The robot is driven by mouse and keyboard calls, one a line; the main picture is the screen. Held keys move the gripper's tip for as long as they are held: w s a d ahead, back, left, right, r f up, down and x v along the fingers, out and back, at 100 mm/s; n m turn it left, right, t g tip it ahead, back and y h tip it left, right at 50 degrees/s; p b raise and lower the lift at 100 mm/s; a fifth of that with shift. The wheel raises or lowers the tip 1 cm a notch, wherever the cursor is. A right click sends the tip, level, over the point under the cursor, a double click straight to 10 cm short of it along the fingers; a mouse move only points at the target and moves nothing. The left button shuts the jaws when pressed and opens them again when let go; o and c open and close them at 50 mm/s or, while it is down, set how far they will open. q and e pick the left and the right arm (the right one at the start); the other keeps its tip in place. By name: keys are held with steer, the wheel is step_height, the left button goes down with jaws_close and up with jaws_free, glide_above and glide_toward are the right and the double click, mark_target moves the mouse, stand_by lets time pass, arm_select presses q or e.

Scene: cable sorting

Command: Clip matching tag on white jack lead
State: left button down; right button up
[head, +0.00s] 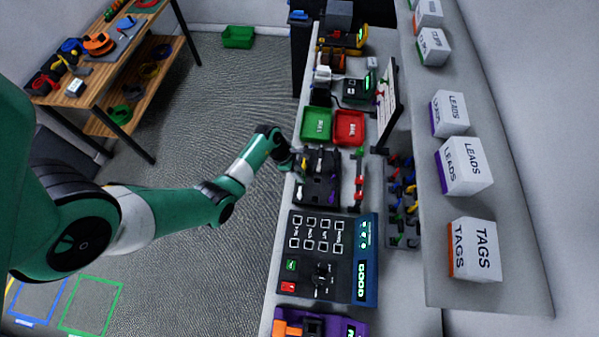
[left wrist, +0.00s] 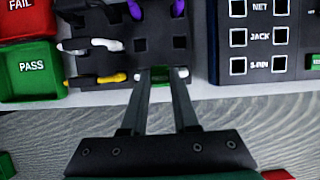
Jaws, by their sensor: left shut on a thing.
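My left gripper (left wrist: 163,73) reaches over the near edge of a black slotted block (left wrist: 150,35), which also shows in the head view (head: 318,190). In the left wrist view its fingers are shut on a small green tag (left wrist: 160,76). White ends of what looks like a lead (left wrist: 183,72) show beside the fingers; whether the tag is clipped around it I cannot tell. Another white lead (left wrist: 88,45) and a yellow lead (left wrist: 97,78) lie on the block to the left, with purple leads (left wrist: 178,8) at its far side. My right gripper is out of view.
A green PASS bin (head: 316,124) and a red FAIL bin (head: 349,127) stand beyond the block. A tester (head: 330,245) with buttons stands on the near side. A rack of coloured pieces (head: 402,205) is to the right. Boxes marked LEADS (head: 465,165) and TAGS (head: 474,248) line the shelf.

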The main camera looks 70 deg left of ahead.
arm_select(q)
steer(key=shift+f, duration=0.15)
stand_by(0.4)
steer(key=shift+c, duration=0.2)
jaws_free()
stand_by(0.4)
step_height(320, 180, up, 8)
steer(key=p, duration=0.8)
steer(key=shift+p, duration=0.4)
